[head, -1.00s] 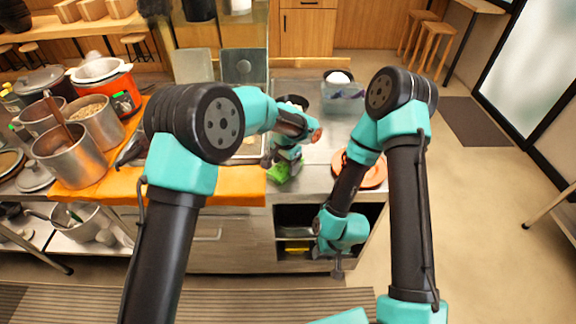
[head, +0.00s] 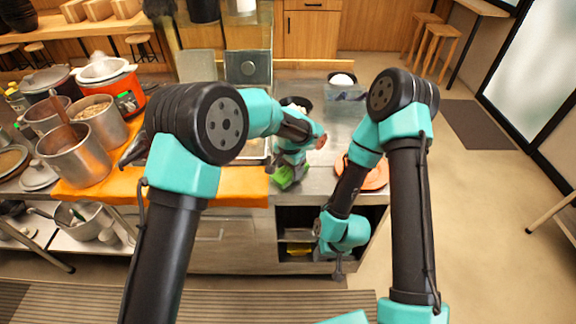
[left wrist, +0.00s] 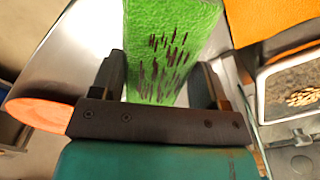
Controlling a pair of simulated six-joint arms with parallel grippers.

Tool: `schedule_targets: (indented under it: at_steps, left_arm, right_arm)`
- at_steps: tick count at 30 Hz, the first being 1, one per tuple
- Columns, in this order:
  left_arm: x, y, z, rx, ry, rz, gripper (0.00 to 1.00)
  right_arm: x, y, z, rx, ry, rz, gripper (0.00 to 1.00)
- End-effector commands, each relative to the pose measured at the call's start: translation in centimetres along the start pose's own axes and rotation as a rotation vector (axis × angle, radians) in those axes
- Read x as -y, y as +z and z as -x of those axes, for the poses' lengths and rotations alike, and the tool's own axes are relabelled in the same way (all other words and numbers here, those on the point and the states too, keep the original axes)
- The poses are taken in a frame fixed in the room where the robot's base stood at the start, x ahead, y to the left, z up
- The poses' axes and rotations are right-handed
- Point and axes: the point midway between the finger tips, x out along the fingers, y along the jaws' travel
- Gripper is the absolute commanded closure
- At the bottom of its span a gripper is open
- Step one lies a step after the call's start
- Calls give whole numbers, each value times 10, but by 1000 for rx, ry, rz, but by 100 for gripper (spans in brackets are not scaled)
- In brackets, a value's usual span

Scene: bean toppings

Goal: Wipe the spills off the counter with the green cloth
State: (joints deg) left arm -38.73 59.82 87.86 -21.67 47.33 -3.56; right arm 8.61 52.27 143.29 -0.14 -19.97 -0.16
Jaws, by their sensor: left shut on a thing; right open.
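The bright green cloth (head: 291,176) is at the front part of the steel counter (head: 318,178), beside the orange mat. In the left wrist view the green cloth (left wrist: 168,45) fills the space between my left gripper's fingers (left wrist: 165,80), with several dark brown streaks on its face. My left gripper (head: 284,166) is shut on the cloth, pointing down at the counter. My right gripper (head: 338,272) is open and empty, low in front of the counter's open shelf. No separate spill can be made out on the visible counter; my left arm hides part of it.
An orange plate (head: 375,176) lies right of the cloth. An orange mat (head: 240,187) covers the counter to the left, with steel pots (head: 75,158) farther left. A tray of brown food (left wrist: 293,85) shows in the left wrist view. A glass container (head: 345,88) stands behind.

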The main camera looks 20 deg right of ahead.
Motion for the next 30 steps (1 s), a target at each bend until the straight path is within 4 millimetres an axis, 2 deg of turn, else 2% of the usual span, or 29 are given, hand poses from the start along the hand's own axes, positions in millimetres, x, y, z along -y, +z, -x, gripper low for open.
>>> schedule_targets:
  at_steps: [1,13,24,30]
  left_arm:
    - [-6,2,-5,10,7,0,69]
    - [-28,1,-7,8,9,0,70]
    - [-28,0,-7,8,10,0,70]
    - [-19,0,-7,6,9,0,70]
  right_arm:
    - [0,0,0,0,0,0,57]
    - [0,0,0,0,0,0,57]
    - [0,0,0,0,0,0,57]
    - [0,0,0,0,0,0,57]
